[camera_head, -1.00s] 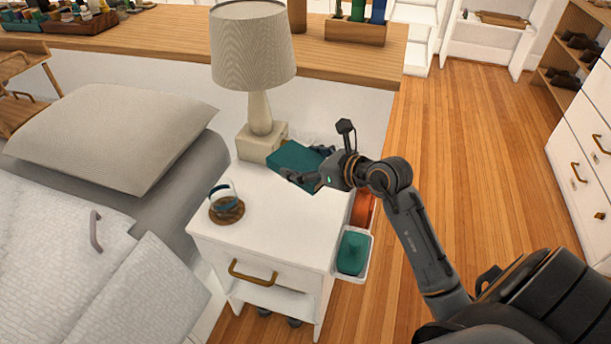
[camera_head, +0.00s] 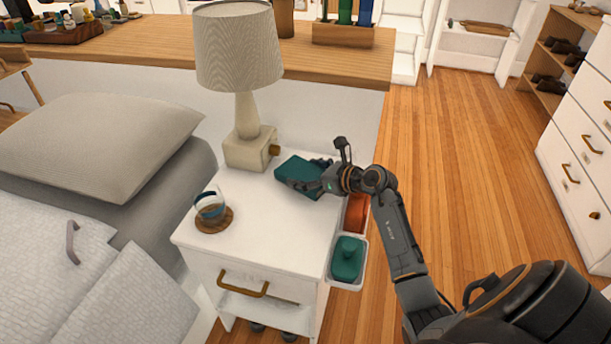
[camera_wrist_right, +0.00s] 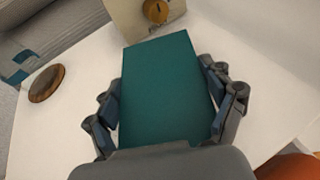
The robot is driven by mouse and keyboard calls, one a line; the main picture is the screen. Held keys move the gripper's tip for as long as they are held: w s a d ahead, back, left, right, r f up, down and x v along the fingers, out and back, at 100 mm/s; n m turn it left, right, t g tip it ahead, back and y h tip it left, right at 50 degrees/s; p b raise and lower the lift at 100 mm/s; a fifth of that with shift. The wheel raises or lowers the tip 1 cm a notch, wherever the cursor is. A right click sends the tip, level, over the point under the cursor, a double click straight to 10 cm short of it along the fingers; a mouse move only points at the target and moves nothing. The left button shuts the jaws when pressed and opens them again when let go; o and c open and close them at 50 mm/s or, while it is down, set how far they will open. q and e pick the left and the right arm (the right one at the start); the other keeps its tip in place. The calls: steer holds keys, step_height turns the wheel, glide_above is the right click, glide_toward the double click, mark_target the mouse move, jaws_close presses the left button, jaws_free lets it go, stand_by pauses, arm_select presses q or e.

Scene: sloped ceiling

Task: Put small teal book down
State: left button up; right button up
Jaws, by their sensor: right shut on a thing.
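The small teal book (camera_head: 299,176) is over the back right part of the white nightstand top (camera_head: 262,227), just right of the lamp base. My right gripper (camera_head: 312,180) is shut on the book. In the right wrist view the book (camera_wrist_right: 166,85) lies between the two fingers of the gripper (camera_wrist_right: 168,105), its cover facing the camera. I cannot tell whether the book's underside touches the nightstand. My left gripper is not in view.
A lamp (camera_head: 247,147) stands at the back of the nightstand. A glass (camera_head: 210,205) sits on a round wooden coaster (camera_head: 214,224) at the left. Side bins (camera_head: 346,262) hang on the right. The nightstand's front middle is clear. A bed with a pillow (camera_head: 105,145) is left.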

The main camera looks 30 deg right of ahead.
steer(key=shift+f, duration=0.15)
steer(key=o, duration=1.2)
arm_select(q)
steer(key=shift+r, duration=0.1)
arm_select(e)
steer(key=shift+s+r, duration=0.2)
steer(key=shift+r, duration=0.05)
steer(key=p+v, duration=0.1)
steer(key=v, duration=1)
steer(key=shift+s+d+r+p, duration=0.15)
steer(key=shift+s+r+p, duration=0.1)
steer(key=shift+p, duration=0.1)
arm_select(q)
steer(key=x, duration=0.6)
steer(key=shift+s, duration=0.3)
arm_select(e)
steer(key=shift+f, duration=0.1)
